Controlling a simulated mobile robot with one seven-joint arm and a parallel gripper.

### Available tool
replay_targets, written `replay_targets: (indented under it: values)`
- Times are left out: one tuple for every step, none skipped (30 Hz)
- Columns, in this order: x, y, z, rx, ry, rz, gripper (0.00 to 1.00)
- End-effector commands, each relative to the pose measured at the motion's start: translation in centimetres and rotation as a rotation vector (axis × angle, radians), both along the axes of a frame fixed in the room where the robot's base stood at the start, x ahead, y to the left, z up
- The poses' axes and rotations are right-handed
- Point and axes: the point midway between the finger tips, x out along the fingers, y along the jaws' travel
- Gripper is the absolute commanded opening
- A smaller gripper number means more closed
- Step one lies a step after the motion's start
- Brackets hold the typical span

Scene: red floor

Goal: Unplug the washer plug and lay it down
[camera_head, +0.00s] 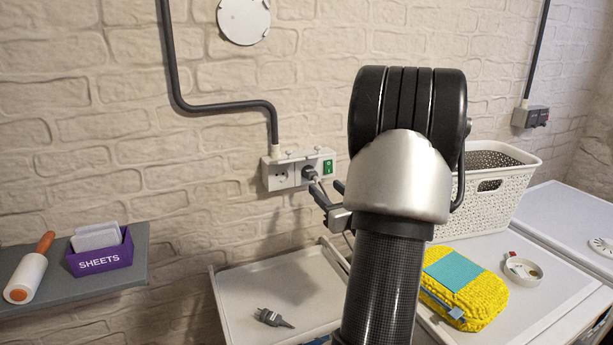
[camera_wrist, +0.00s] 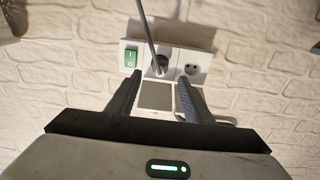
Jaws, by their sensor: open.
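A dark plug (camera_head: 309,172) sits in the right part of the white wall socket strip (camera_head: 279,178), beside a green switch. In the wrist view the plug (camera_wrist: 157,67) is in the middle of the strip (camera_wrist: 197,58), with a grey cord (camera_wrist: 146,25) running from it. My gripper (camera_head: 325,188) is open in front of and slightly below the plug. In the wrist view its two fingers (camera_wrist: 160,84) point toward the strip, one to each side of the plug and apart from it. A second grey plug (camera_head: 270,317) lies loose on the white tray-like surface (camera_head: 245,295) below.
A grey shelf (camera_head: 80,287) at left holds a purple SHEETS box (camera_head: 101,256) and a lint roller (camera_head: 28,270). At right stand a white basket (camera_head: 500,205), a yellow sponge-like bundle (camera_head: 485,283) and a small round dish (camera_head: 523,271). The white surface has bare room around the loose plug.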

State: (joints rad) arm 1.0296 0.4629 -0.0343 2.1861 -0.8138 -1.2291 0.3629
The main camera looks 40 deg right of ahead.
Motion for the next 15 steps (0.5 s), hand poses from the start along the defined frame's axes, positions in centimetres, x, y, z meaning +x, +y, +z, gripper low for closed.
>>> replay_targets:
  values:
    - [0.0,0.0,0.0,0.000,-0.001,0.001,0.47]
    - [0.0,0.0,0.1,0.000,-0.001,0.001,0.47]
    - [0.0,0.0,0.1,0.000,-0.001,0.001,0.47]
    - [0.0,0.0,0.1,0.000,-0.001,0.000,0.47]
    - [0.0,0.0,0.1,0.000,-0.001,0.000,0.47]
    - [0.0,0.0,0.1,0.000,-0.001,0.000,0.47]
    - [0.0,0.0,0.1,0.000,-0.001,0.000,0.47]
    - [0.1,0.0,0.1,0.000,0.000,0.000,0.47]
    - [0.1,0.0,0.1,0.000,0.000,0.000,0.47]
    - [0.2,-0.1,0.1,-0.001,0.000,0.000,0.47]
    - [0.4,-0.1,0.1,-0.001,0.000,0.000,0.47]
    - [0.6,-0.2,0.1,-0.001,0.000,0.000,0.47]
    - [0.8,-0.3,0.1,-0.001,0.000,-0.001,0.47]
    - [1.1,-0.4,0.1,-0.001,0.000,-0.001,0.47]
    - [1.5,-0.5,0.1,-0.001,0.000,0.000,0.47]
